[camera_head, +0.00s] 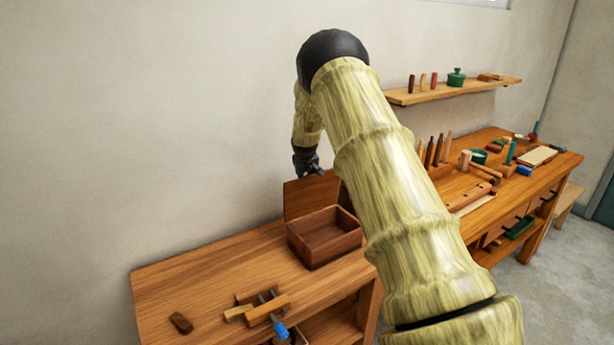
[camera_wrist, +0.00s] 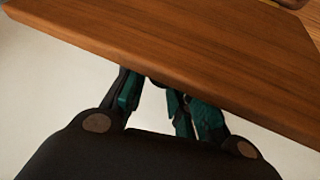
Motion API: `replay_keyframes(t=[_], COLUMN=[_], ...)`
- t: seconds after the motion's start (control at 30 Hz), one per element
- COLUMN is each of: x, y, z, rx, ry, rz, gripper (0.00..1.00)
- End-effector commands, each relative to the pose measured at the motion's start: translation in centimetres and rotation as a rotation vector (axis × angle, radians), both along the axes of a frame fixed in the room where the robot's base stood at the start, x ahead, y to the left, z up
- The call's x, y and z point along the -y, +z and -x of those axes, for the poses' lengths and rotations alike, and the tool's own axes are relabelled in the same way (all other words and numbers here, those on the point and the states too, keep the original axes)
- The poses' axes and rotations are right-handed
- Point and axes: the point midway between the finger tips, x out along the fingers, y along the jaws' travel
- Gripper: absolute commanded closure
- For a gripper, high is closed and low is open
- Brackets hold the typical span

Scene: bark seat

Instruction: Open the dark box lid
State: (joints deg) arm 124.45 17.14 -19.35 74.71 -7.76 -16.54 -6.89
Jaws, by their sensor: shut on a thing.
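The dark wooden box (camera_head: 325,240) stands on the workbench with its inside open to view. Its lid (camera_head: 302,196) stands raised, roughly upright, at the back of the box near the wall. My gripper (camera_head: 308,170) is at the lid's top edge and shut on it. In the wrist view the lid (camera_wrist: 180,50) spans the top as a broad brown panel. There my gripper's fingers (camera_wrist: 155,92) meet its near edge, and their tips are partly hidden by it. My arm hides the right side of the lid and box in the head view.
A wooden clamp with a blue handle (camera_head: 265,307) and a small dark wood block (camera_head: 181,323) lie at the bench's front left. A wall shelf (camera_head: 455,90) and a second bench (camera_head: 565,158) with several tools are at the right. The bench (camera_head: 190,280) left of the box is clear.

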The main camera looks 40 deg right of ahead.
Motion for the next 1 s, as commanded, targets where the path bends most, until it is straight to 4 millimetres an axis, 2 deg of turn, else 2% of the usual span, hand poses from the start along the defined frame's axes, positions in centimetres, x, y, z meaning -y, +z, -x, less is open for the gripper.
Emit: replay_keyframes(t=[0.03,0.33,0.37,0.47,0.5,0.77,1.0], x=[-0.6,-0.6,-0.6,-0.6,-0.5,0.1,-0.5], y=[-1.5,-1.5,-1.5,-1.5,-1.4,-0.9,0.4], z=[0.4,0.4,0.4,0.4,0.4,0.6,0.7], rx=[-0.016,-0.016,-0.016,-0.017,-0.016,-0.01,-0.007], ry=[-0.001,-0.001,-0.001,0.0,0.0,-0.004,-0.001], rz=[-0.012,-0.012,-0.012,-0.011,-0.01,-0.005,-0.004], gripper=[1.0,1.0,0.73,0.55,0.53,0.53,0.53])
